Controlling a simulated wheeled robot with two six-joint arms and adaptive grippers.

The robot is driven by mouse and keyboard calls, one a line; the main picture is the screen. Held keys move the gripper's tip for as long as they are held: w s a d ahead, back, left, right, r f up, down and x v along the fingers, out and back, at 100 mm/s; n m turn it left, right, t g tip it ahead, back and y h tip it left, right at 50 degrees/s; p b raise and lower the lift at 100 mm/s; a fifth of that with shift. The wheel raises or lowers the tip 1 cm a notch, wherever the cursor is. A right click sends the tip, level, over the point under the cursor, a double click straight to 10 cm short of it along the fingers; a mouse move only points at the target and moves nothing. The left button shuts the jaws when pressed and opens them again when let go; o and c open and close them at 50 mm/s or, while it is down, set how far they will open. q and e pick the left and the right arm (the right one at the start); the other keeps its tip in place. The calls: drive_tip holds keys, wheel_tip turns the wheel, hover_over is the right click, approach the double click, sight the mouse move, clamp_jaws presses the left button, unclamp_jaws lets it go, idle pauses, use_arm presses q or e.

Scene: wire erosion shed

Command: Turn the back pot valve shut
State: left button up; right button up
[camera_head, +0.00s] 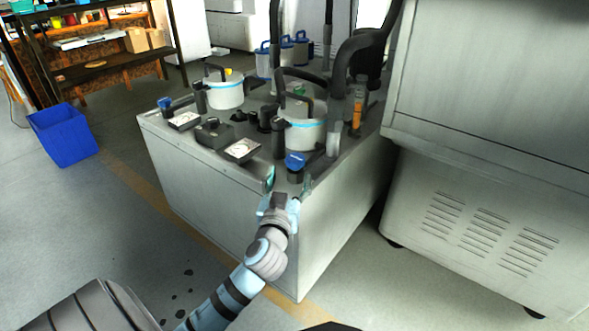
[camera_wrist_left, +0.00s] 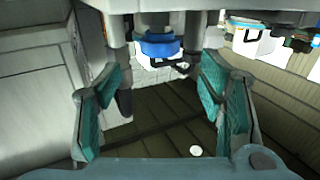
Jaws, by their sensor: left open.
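Two white pots with blue bands and black handles stand on a grey metal cabinet (camera_head: 215,167): a farther pot (camera_head: 225,95) and a nearer pot (camera_head: 304,136). A blue valve knob (camera_head: 296,160) on a dark body sits at the cabinet's near corner beside the nearer pot. A second blue knob (camera_head: 165,103) is by the farther pot. I cannot tell which pot counts as the back one. My left gripper (camera_head: 287,181) is open, its teal-padded fingers just short of the near knob. In the left wrist view, a blue knob (camera_wrist_left: 160,45) shows beyond and above the open, empty fingers.
Two gauges (camera_head: 243,150) and black fittings sit on the cabinet top. Thick dark hoses rise behind the nearer pot. A large grey machine (camera_head: 480,150) stands close on the right.

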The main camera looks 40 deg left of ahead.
sight(293, 165)
use_arm(q)
drive_tip(key=b+x, duration=0.1)
drive_tip(key=x, duration=0.6)
drive_tip(key=shift+w+a+b, duration=0.2)
drive_tip(key=shift+w+b, duration=0.1)
use_arm(e)
drive_tip(key=r, duration=0.1)
drive_tip(key=w+r, duration=0.1)
drive_tip(key=r, duration=0.1)
drive_tip(key=shift+w+a+r, duration=0.15)
drive_tip(key=shift+a+r, duration=0.1)
use_arm(q)
drive_tip(key=shift+c, duration=0.4)
drive_tip(key=c, duration=1.1)
